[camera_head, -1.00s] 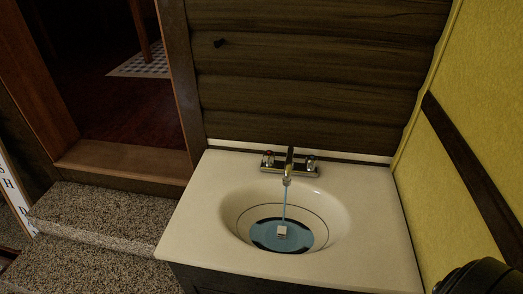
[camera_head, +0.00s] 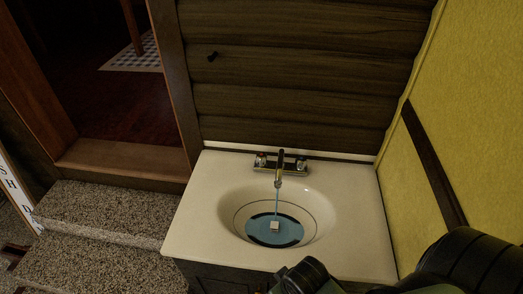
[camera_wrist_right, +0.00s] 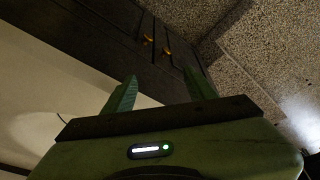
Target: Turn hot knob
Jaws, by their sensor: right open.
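A chrome faucet (camera_head: 280,168) stands at the back of the white sink, with a small knob on each side of its spout. The left knob (camera_head: 261,160) and right knob (camera_head: 301,163) are small, and their colour marks are hard to read. A thin stream of water runs from the spout into the basin. My right gripper (camera_wrist_right: 159,80) is open and empty in the right wrist view, in front of a dark cabinet and well apart from the knobs. My left gripper is not in view.
The white sink top (camera_head: 350,235) sits on a dark cabinet (camera_wrist_right: 115,35) with yellowish handles (camera_wrist_right: 148,40). A yellow wall (camera_head: 470,110) stands close on the right, a wood wall (camera_head: 300,70) behind. Speckled steps (camera_head: 100,212) lie left. Space above the sink is clear.

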